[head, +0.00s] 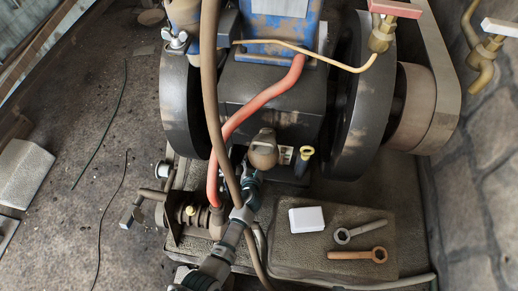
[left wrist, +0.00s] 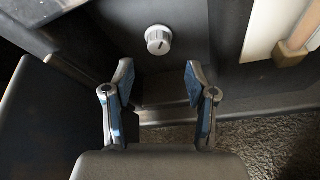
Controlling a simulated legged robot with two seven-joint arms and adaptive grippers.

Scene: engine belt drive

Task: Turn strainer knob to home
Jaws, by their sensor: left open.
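The knob (left wrist: 159,40) shows in the left wrist view as a small round pale grey dial with ridged sides, on a dark face. A short dark mark on its front looks close to upright in that view. My left gripper (left wrist: 158,78) is open and empty, its two blue-padded fingers spread to either side below the knob and apart from it. In the head view my left gripper (head: 250,182) is low in front of the engine block, by a brown rounded fitting (head: 264,150). I cannot make out the knob in the head view. My right gripper is not in view.
A red hose (head: 262,98) and a brown hose (head: 209,70) run close to my left arm. Dark flywheels (head: 352,110) flank the block.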

